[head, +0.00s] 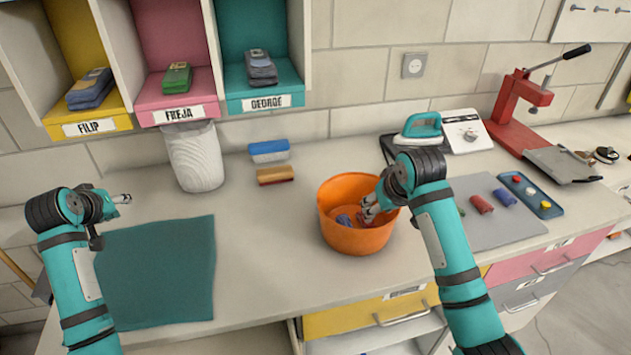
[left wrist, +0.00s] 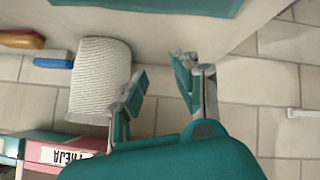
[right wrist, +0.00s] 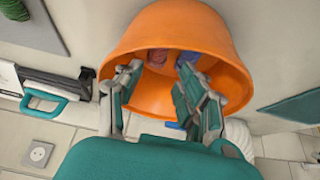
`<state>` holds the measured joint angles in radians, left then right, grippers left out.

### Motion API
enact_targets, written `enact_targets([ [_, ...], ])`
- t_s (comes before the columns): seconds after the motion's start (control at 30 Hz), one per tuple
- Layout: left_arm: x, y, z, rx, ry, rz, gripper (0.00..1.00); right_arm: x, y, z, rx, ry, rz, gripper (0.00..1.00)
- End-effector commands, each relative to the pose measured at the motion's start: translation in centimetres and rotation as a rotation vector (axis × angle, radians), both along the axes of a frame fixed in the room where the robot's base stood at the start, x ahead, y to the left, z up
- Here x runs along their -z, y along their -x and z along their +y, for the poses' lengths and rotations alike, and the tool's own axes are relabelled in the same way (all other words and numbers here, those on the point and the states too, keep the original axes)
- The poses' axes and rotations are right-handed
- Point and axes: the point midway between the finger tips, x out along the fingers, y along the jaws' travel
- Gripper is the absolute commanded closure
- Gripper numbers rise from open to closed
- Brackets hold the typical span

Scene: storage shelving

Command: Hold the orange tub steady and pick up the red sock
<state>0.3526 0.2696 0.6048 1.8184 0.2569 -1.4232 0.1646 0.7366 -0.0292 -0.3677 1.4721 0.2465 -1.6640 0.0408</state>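The orange tub (head: 352,237) stands on the counter right of centre; it fills the top of the right wrist view (right wrist: 228,75). Inside lie a red sock (head: 361,219) and a blue sock (head: 344,220), both partly hidden; in the right wrist view the red one (right wrist: 157,57) lies beside the blue one (right wrist: 187,56). My right gripper (head: 369,207) reaches into the tub from the right. Its fingers (right wrist: 157,72) are spread, with nothing between them. My left gripper (head: 122,198) is over the counter's left side, away from the tub. Its fingers (left wrist: 163,78) are apart and empty.
A teal mat (head: 160,270) lies front left. A white basket (head: 194,158) stands behind, below labelled cubbies (head: 178,113). Two brushes (head: 272,174) lie behind the tub. A teal iron (head: 418,130), a red press (head: 520,110) and a grey mat (head: 487,227) are right.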

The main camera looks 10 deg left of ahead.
Motion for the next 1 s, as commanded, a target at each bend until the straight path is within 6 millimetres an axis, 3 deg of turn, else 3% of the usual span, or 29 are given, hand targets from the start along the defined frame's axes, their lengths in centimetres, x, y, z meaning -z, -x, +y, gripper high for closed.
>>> enact_targets([
  [0.1, -1.3, -3.9, -6.2, 0.104, 0.069, 0.006, 0.70, 0.0, 0.0, 0.0, 0.000, 0.000, 0.000, 0.62],
  [0.3, -3.6, -8.2, -17.2, 0.273, 0.154, 0.060, 0.70, 0.0, 0.0, 0.0, 0.000, 0.000, 0.000, 0.62],
  [0.47, -5.7, -9.7, -26.3, 0.403, 0.177, 0.141, 0.70, 0.0, 0.0, 0.0, 0.000, 0.000, 0.000, 0.62],
  [0.6, -7.2, -9.3, -34.4, 0.501, 0.150, 0.246, 0.70, 0.0, 0.0, 0.0, 0.000, 0.000, 0.000, 0.62],
  [0.7, -7.8, -8.3, -38.7, 0.542, 0.103, 0.322, 0.70, 0.0, 0.0, 0.0, 0.000, 0.000, 0.000, 0.62],
  [0.8, -8.0, -7.1, -41.7, 0.558, 0.048, 0.388, 0.70, 0.0, 0.0, 0.0, 0.000, 0.000, 0.000, 0.62],
  [1.0, -7.9, -5.6, -44.3, 0.555, -0.034, 0.463, 0.70, 0.0, 0.0, 0.0, 0.000, 0.000, 0.000, 0.62],
])
